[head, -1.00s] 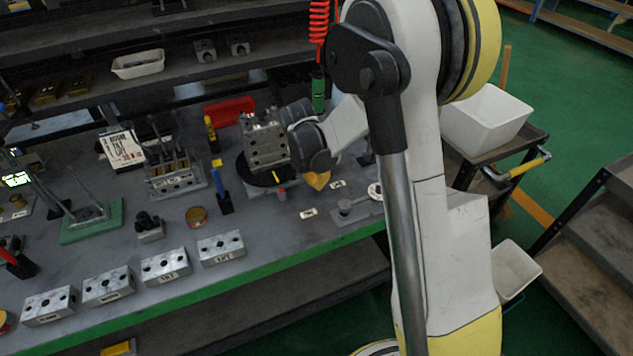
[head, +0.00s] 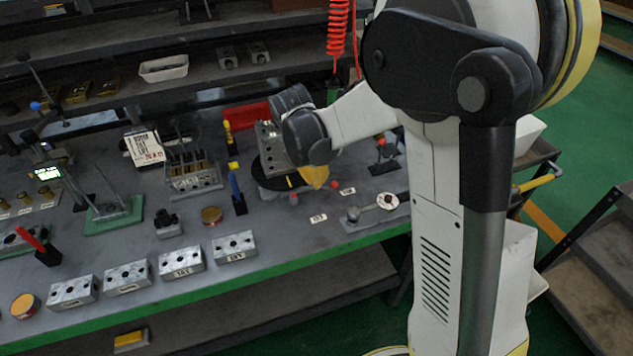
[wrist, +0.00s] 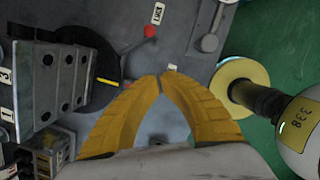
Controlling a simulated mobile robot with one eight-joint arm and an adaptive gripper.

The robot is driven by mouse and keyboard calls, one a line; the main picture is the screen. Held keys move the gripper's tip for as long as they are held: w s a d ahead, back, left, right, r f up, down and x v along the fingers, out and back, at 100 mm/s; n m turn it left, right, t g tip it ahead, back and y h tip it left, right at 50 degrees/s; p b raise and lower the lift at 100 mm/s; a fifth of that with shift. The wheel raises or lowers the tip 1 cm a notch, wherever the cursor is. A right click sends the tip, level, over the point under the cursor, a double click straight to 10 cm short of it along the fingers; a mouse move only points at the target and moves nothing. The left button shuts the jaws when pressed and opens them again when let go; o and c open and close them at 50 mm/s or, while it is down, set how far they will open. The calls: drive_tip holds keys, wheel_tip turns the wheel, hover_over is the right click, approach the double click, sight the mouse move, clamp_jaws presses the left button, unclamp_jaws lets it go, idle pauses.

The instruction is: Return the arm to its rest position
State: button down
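My gripper shows in the wrist view (wrist: 160,80) as two yellow fingers whose tips meet, with nothing between them. In the head view my gripper (head: 315,177) is a small yellow shape above the bench, beside the valve block (head: 268,143) on the black round turntable (head: 262,178). The block is partly hidden behind my wrist in the head view. In the wrist view the valve block (wrist: 62,80) stands to the left of the fingers, apart from them. My arm is folded, with its large links filling the right of the head view.
A row of several metal blocks (head: 181,262) lies along the front edge of the bench (head: 300,240). A small red-knobbed stand (head: 383,155) is right of my wrist. Shelves (head: 110,45) rise behind. A stepped dark rack (head: 600,250) and green floor are at right.

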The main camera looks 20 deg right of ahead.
idle(0.4)
drive_tip(key=s+a+r+m+t+y, duration=0.1)
drive_tip(key=s+r+m+t, duration=0.2)
drive_tip(key=s+r+m, duration=0.3)
drive_tip(key=s+a+r+m+t+y, duration=0.1)
drive_tip(key=s+r+m+t, duration=0.2)
drive_tip(key=s+r+m, duration=0.4)
drive_tip(key=s+m, duration=0.7)
drive_tip(key=m, duration=0.3)
drive_tip(key=shift+a+y, duration=0.25)
drive_tip(key=shift+y, duration=0.05)
